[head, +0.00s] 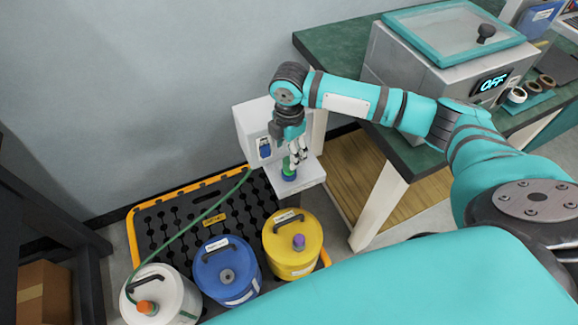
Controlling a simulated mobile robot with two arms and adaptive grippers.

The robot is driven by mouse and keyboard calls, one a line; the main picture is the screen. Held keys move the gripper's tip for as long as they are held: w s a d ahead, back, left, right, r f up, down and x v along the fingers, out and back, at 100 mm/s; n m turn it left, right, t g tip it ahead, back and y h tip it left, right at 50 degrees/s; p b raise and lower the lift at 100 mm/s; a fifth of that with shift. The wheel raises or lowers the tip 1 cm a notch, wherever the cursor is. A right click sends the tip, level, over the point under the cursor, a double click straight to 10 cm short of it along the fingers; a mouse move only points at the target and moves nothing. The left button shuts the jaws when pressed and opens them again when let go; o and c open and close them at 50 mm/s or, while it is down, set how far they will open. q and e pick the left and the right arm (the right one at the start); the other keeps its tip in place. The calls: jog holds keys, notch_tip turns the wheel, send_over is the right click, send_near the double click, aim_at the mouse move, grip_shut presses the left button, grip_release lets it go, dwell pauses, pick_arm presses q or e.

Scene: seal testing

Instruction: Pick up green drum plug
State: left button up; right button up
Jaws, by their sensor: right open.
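The green drum plug (289,173) stands on the small white shelf (309,176) below a white wall box. It is small in the head view, and the fingers partly cover it. My right gripper (295,162) points down right at the plug, with its fingers open. I cannot tell whether the fingers touch the plug. My left gripper is not in view.
A white drum (170,305), a blue drum (238,284) and a yellow drum (280,262) stand on a black, yellow-edged pallet (158,222). A green hose (198,217) runs across it. A green-topped bench (345,50) with a metal chamber (410,62) is at right.

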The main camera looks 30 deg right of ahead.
aim_at(285, 161)
jog(key=f, duration=0.5)
jog(key=shift+s+f, duration=0.2)
jog(key=shift+f, duration=0.1)
grip_shut()
jog(key=shift+r, duration=0.15)
